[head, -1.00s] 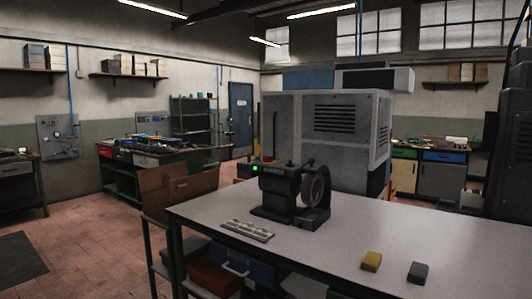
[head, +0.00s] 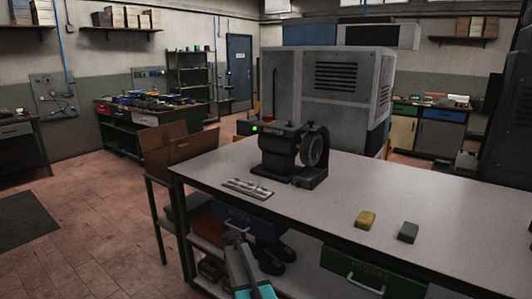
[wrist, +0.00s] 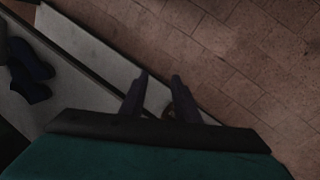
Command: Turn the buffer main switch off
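The buffer (head: 279,150) is a dark bench machine with a wheel (head: 312,150) on its right side. It stands on the grey-topped workbench (head: 345,182). A small green light (head: 254,129) glows on its left front, beside a label plate. I cannot make out the main switch itself. My gripper (head: 232,238) shows at the bottom of the head view, in front of the bench and below the buffer. In the wrist view my gripper (wrist: 158,88) has its two dark fingers apart with nothing held between them. The buffer is not in the wrist view.
A flat pale strip (head: 248,189) lies in front of the buffer. A yellow block (head: 366,220) and a grey block (head: 408,232) lie to the right. Drawers and a lower shelf sit under the bench. An open brown box (head: 175,147) stands left. Tiled floor is free at left.

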